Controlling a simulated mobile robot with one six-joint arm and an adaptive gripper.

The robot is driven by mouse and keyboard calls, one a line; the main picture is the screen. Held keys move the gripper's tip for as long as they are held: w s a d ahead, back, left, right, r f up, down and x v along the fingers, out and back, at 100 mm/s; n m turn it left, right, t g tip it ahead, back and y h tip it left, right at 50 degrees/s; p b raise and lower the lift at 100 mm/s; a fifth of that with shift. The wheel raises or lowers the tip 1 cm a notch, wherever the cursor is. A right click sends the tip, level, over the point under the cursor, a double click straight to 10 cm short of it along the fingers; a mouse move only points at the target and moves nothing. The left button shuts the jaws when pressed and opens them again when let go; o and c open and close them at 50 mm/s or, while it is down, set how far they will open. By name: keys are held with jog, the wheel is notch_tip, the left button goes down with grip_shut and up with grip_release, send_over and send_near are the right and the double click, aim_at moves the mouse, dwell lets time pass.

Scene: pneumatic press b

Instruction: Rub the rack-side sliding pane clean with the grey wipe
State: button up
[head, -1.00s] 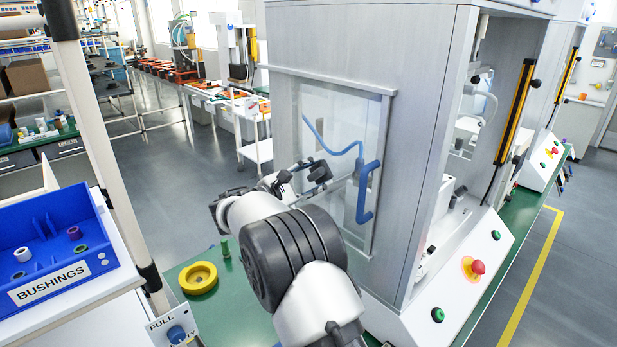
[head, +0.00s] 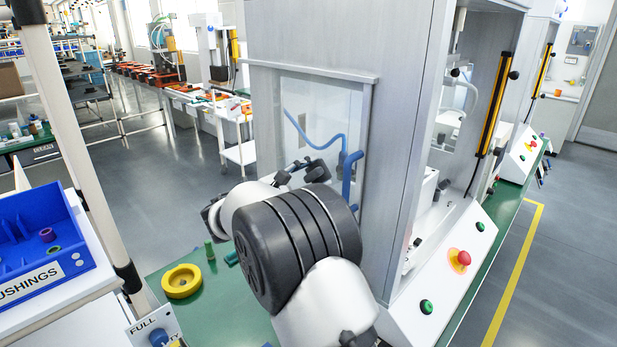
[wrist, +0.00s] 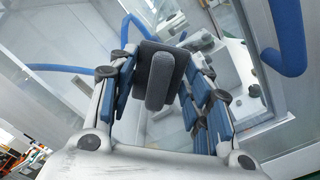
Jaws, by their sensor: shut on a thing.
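The sliding pane (head: 340,108) is a clear, framed panel in the grey side wall of the press, with a blue handle (head: 350,168) on its right side. My gripper (head: 300,174) is in front of the pane's lower part in the head view, partly hidden by my own wrist. In the wrist view my gripper (wrist: 163,85) is shut on the grey wipe (wrist: 160,70), a dark grey block between the blue-padded fingers. The wipe faces the pane; I cannot tell whether it touches. The blue handle also shows at upper right there (wrist: 290,40).
A blue hose (head: 312,138) shows through the pane. A yellow ring (head: 182,281) and a small green peg (head: 209,250) stand on the green bench (head: 235,310) left of my arm. A blue bushings bin (head: 40,250) is at far left. The press's sloped control panel (head: 440,275) is at right.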

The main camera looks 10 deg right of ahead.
jog(key=shift+v, duration=2.9)
jog(key=v, duration=0.3)
jog(key=shift+d, duration=0.1)
jog(key=x, duration=0.3)
jog(key=f+b+x, duration=0.1)
jog(key=x, duration=0.2)
jog(key=shift+w+d+f, duration=0.2)
jog(key=shift+w+f, duration=0.05)
jog(key=shift+x, duration=1)
